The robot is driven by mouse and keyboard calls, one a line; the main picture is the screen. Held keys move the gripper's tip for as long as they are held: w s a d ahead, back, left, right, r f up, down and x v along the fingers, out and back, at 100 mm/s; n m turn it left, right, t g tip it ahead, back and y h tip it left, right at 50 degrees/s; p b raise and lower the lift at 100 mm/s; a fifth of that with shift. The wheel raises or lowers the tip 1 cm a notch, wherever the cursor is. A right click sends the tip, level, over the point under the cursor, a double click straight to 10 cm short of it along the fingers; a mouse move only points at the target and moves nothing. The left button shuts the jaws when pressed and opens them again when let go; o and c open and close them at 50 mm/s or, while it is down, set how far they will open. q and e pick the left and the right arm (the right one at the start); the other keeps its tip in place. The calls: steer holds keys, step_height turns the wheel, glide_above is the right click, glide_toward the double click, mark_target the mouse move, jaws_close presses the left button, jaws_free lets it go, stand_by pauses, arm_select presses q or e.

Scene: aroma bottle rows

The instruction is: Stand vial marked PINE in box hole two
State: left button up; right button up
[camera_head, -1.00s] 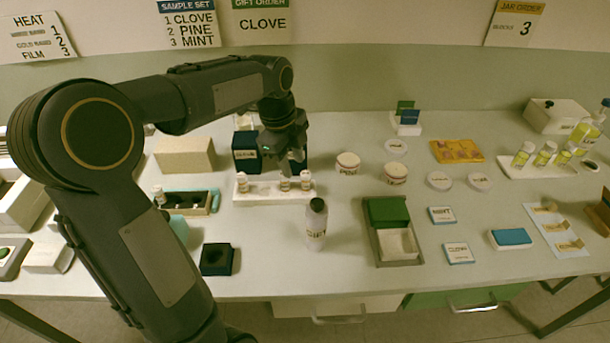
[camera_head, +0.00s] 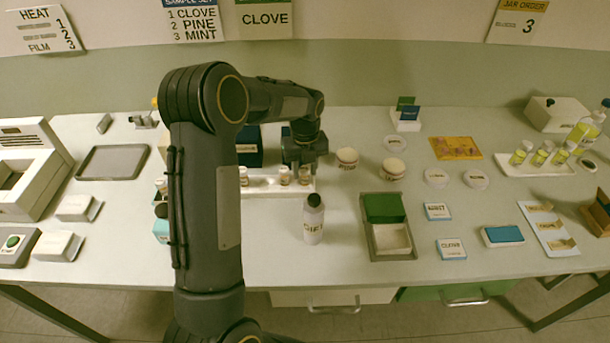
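Three small vials stand in a white rack: a left one (camera_head: 243,176), a middle one (camera_head: 284,176) and a right one (camera_head: 304,175). Their labels are too small to read, so I cannot tell which is PINE. My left gripper (camera_head: 301,166) points down just above or behind the middle and right vials; its finger gap is unclear. The white rack (camera_head: 268,195) is partly covered by my arm. The sample box is mostly hidden behind my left arm; a vial (camera_head: 161,186) shows at its left end. My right gripper is out of view.
The wall sign (camera_head: 194,20) lists 1 CLOVE, 2 PINE, 3 MINT. A green-and-white tray (camera_head: 415,255) lies further right.

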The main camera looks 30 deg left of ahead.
arm_select(q)
steer(key=shift+f, duration=0.2)
steer(key=c, duration=0.7)
steer(key=shift+r, duration=0.2)
steer(key=shift+c, duration=0.2)
